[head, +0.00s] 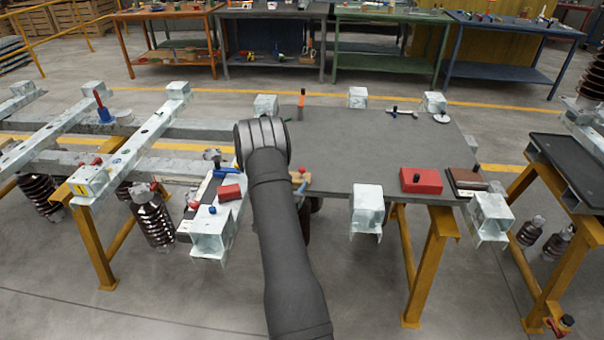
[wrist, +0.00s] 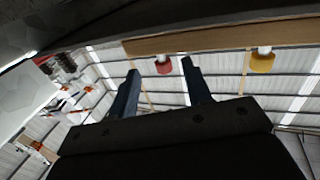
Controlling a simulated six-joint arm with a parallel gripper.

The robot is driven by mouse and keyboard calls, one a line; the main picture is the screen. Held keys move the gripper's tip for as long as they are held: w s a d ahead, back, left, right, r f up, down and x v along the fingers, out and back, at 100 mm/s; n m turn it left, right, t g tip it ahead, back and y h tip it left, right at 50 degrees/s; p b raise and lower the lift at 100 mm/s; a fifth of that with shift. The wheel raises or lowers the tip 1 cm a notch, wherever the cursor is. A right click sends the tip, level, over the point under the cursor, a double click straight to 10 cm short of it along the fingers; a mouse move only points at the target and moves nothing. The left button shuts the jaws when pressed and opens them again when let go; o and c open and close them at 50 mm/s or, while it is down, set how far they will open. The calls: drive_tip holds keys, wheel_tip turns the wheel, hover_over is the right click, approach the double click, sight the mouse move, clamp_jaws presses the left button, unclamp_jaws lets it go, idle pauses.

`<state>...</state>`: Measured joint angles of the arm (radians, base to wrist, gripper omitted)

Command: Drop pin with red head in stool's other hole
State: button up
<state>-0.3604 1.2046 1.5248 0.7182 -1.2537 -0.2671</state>
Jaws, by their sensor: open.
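In the wrist view, a wooden bar (wrist: 215,38), which looks like part of the stool, crosses the top. A red head (wrist: 163,64) and a yellow head (wrist: 261,62) show just below it, each on a short pale stem. My gripper (wrist: 160,74) is open, its two dark fingers apart. The red head appears between the fingertips; I cannot tell whether it lies between them in depth. The stool's holes cannot be made out. In the head view, a small wooden piece (head: 302,186) with a red top is partly hidden by my arm, which also hides my gripper.
A dark tabletop (head: 340,140) extends right of my arm, mostly clear in its middle. A red box (head: 421,181) and a brown box (head: 466,180) sit at its right. An orange-red upright piece (head: 301,98) stands at the back. Pale metal blocks (head: 367,205) line the edges.

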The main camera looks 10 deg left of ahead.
sight(301, 173)
drive_tip(key=shift+r+x, duration=0.15)
drive_tip(key=shift+x, duration=1.4)
drive_tip(key=shift+r+x, duration=0.15)
drive_tip(key=shift+x, duration=1.45)
drive_tip(key=shift+a, duration=0.1)
drive_tip(key=shift+c, duration=0.3)
clamp_jaws()
